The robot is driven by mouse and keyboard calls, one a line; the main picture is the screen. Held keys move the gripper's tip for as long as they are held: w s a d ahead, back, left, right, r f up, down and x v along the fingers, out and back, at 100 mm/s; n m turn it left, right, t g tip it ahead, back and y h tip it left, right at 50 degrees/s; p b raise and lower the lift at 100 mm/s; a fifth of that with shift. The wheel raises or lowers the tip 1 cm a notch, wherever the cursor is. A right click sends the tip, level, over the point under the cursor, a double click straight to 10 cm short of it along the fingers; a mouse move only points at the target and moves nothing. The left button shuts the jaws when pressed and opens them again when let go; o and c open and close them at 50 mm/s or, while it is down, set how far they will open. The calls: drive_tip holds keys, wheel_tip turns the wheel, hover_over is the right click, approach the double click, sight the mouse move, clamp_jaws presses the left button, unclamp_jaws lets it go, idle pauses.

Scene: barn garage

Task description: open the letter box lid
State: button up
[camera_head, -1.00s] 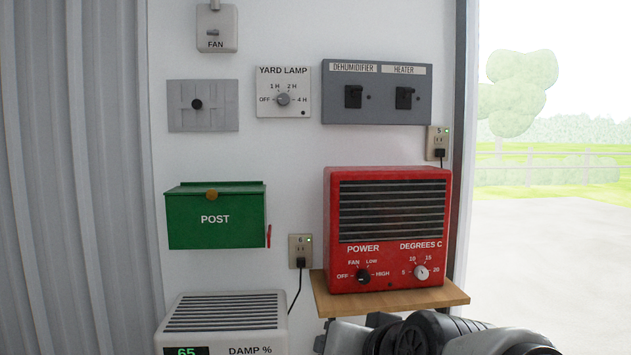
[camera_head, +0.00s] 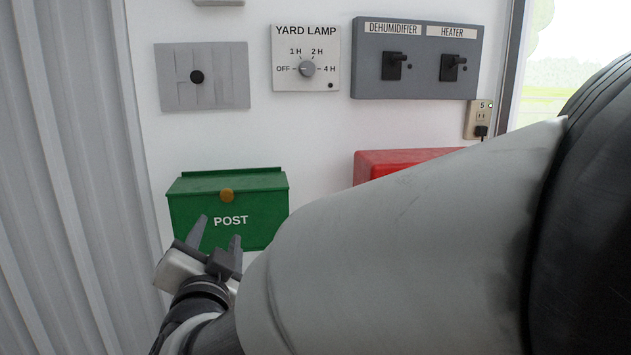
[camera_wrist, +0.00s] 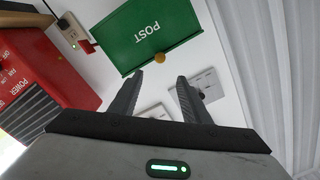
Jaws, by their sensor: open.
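The green letter box (camera_head: 260,214) marked POST hangs on the white wall. Its lid (camera_head: 252,181) is down, with a round brass knob (camera_head: 227,196) at its front edge. My gripper (camera_head: 218,230) is in front of the box's lower left part, below the knob, its fingers apart and nothing between them. In the wrist view the letter box (camera_wrist: 140,38) appears upside down beyond the fingertips, and the knob (camera_wrist: 159,58) lies ahead of the gap between the open fingers (camera_wrist: 160,80). A gap in depth seems to remain between fingers and knob.
A red heater (camera_head: 400,160) is right of the box, mostly hidden by my arm. Above are a grey plate (camera_head: 222,90), the yard lamp dial panel (camera_head: 320,45) and the switch panel (camera_head: 430,85). Corrugated metal (camera_head: 70,180) borders the left side.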

sight(227, 196)
drive_tip(key=x, duration=1.7)
drive_tip(key=shift+w+d+r+p, duration=0.1)
drive_tip(key=shift+w+p, duration=0.05)
drive_tip(key=shift+p, duration=0.25)
clamp_jaws()
